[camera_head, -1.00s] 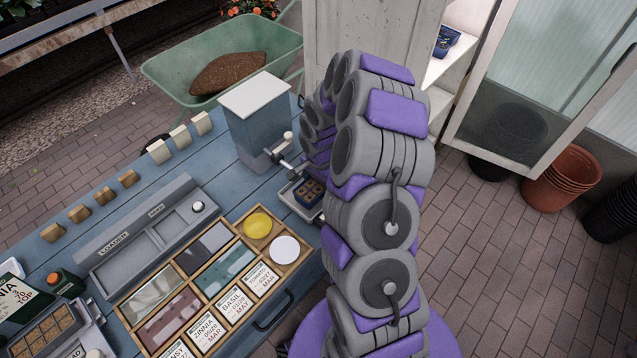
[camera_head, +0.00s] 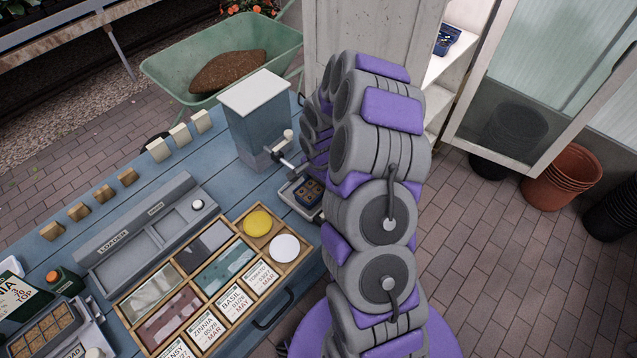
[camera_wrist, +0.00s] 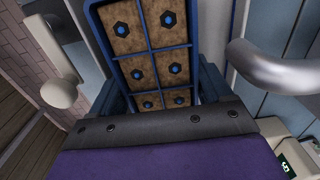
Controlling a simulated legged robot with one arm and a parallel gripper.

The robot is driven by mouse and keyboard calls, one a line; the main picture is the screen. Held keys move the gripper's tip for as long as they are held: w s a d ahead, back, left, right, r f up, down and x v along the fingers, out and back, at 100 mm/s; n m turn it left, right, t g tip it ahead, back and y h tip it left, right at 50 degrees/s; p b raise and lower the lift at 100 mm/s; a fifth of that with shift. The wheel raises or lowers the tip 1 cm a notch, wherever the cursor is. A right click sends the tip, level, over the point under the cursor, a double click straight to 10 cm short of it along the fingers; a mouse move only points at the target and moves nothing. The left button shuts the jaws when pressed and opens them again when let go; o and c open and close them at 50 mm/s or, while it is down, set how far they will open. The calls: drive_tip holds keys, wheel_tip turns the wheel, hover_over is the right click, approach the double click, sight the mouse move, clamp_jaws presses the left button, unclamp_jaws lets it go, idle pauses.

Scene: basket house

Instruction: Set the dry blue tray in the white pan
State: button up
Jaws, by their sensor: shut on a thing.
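A blue tray (camera_wrist: 152,52) with brown soil-filled cells, each with a blue-dotted dark centre, fills the middle of the wrist view. My gripper (camera_wrist: 160,96) is shut on its near end; the dark fingers show at both sides and the purple palm covers the nearest part. In the head view the blue tray (camera_head: 309,192) is at the pale pan (camera_head: 287,195) below the dispenser. It appears within the pan's rim, but I cannot tell whether it rests on the bottom. My arm hides the gripper there.
The dispenser (camera_head: 257,118) with its crank handle (camera_head: 281,153) stands close beside the tray. A wooden seed-packet box (camera_head: 262,268) and a grey loader (camera_head: 140,240) lie left on the blue bench. Another blue tray (camera_head: 446,40) is on the cabinet shelf.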

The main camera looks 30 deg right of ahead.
drive_tip(key=o, duration=1.1)
drive_tip(key=shift+o, duration=0.3)
drive_tip(key=shift+r, duration=0.1)
drive_tip(key=shift+r+p, duration=1.2)
drive_tip(key=shift+r, duration=2.7)
